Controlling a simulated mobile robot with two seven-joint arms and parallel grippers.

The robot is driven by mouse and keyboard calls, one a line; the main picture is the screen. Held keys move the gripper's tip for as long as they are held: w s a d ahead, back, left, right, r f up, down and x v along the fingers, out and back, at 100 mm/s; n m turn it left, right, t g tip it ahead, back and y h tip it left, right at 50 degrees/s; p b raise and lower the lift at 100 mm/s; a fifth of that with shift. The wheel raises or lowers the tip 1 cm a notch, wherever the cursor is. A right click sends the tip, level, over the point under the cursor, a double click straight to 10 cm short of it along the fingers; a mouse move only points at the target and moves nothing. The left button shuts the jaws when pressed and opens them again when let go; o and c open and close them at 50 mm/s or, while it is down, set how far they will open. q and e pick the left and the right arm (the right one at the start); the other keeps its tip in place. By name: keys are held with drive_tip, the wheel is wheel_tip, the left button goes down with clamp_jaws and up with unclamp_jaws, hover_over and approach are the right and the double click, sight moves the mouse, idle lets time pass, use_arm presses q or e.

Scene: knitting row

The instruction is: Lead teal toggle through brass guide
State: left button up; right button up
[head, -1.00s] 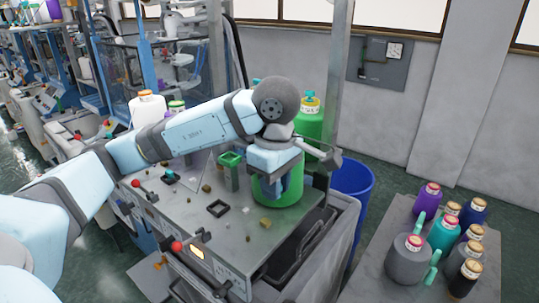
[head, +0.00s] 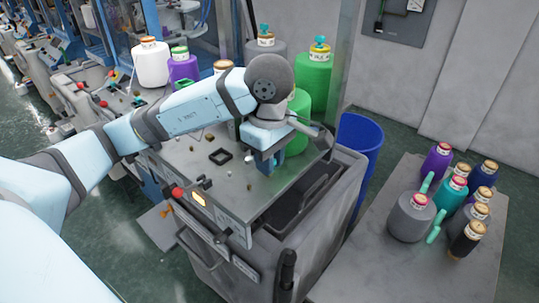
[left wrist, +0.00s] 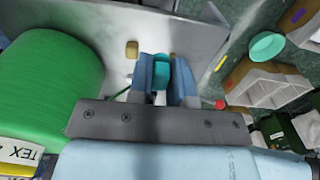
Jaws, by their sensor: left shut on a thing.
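My left gripper (head: 266,162) is low over the grey machine top, in front of a green yarn cone. In the left wrist view its blue fingers (left wrist: 168,82) are shut on a small teal piece, which I take to be the teal toggle (left wrist: 160,68). The toggle is mostly hidden by the fingers. A small tan-gold block (left wrist: 132,50) lies just left of the fingers; I cannot tell whether it is the brass guide. No guide shows clearly in the head view. My right gripper is not in view.
The green cone (left wrist: 45,95) stands close left of the gripper in the wrist view. A black square frame (head: 220,157) lies on the machine top (head: 195,178). A blue bin (head: 360,150) and a table of several cones (head: 408,218) are at right.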

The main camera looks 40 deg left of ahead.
sight(249, 176)
use_arm(q)
drive_tip(key=shift+w+f, duration=0.15)
drive_tip(key=shift+f, duration=0.3)
drive_tip(key=shift+a+f+b, duration=0.1)
drive_tip(key=shift+f+b, duration=0.2)
drive_tip(key=shift+f, duration=0.45)
drive_tip(key=shift+f+b, duration=0.45)
drive_tip(key=shift+f, duration=0.2)
drive_tip(key=shift+f+b, duration=0.3)
drive_tip(key=shift+f, duration=0.6)
drive_tip(key=shift+w+a+b, duration=0.2)
drive_tip(key=shift+a+b, duration=1.3)
drive_tip(key=shift+a, duration=1.25)
drive_tip(key=shift+a, duration=0.1)
